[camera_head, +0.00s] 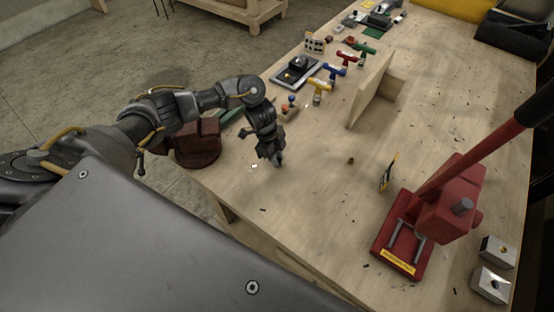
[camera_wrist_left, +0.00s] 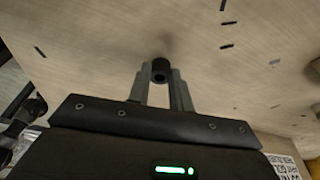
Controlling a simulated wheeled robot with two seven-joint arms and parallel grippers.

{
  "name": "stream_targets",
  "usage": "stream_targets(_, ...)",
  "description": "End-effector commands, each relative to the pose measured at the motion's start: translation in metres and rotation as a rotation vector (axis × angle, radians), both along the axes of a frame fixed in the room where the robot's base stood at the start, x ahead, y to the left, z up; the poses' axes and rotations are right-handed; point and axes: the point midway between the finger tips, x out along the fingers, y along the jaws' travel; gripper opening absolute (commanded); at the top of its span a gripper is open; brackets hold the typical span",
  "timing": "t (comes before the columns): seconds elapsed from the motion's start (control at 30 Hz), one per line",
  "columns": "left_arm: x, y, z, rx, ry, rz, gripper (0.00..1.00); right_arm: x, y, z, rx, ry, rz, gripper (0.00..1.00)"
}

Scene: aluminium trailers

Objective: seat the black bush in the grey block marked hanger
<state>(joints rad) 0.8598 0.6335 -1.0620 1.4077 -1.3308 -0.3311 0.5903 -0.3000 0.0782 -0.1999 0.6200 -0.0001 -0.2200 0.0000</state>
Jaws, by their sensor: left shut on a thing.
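My left gripper (camera_head: 278,161) is above the near left part of the workbench, pointing down. In the left wrist view its fingers (camera_wrist_left: 160,84) are shut on the black bush (camera_wrist_left: 160,67), a short dark cylinder with a hole showing at its end. In the head view the bush is too small to make out. Two grey metal blocks stand at the lower right of the bench, an upper one (camera_head: 498,251) and a lower one (camera_head: 490,284). I cannot read a hanger mark on either. My left gripper is far from both. My right gripper is not in view.
A red press (camera_head: 448,205) with a long lever stands between my gripper and the blocks. A small sign (camera_head: 389,173) and a small brown piece (camera_head: 351,160) are nearer. A wooden upright panel (camera_head: 372,90) stands farther back. A dark red vise (camera_head: 196,143) is at the left edge.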

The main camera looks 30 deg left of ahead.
Motion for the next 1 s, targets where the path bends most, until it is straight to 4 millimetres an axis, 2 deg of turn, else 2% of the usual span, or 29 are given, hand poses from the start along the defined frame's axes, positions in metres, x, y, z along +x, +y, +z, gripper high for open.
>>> stream_targets(0.17, -0.001, 0.000, 0.025, 0.000, -0.005, -0.004, 0.00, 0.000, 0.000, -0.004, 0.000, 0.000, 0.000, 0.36)
stream_targets(0.27, -0.014, -0.003, 0.038, 0.000, -0.004, -0.005, 0.00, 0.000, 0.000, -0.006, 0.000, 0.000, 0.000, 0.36)
stream_targets(0.5, -0.049, -0.010, 0.084, 0.002, -0.006, -0.007, 0.00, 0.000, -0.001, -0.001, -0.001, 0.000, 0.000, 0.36)
stream_targets(0.8, -0.100, -0.023, 0.105, 0.001, -0.003, -0.005, 0.00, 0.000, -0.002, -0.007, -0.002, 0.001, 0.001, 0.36)
stream_targets(1.0, -0.123, -0.028, 0.115, 0.001, -0.002, -0.003, 0.00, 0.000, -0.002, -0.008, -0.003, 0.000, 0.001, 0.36)
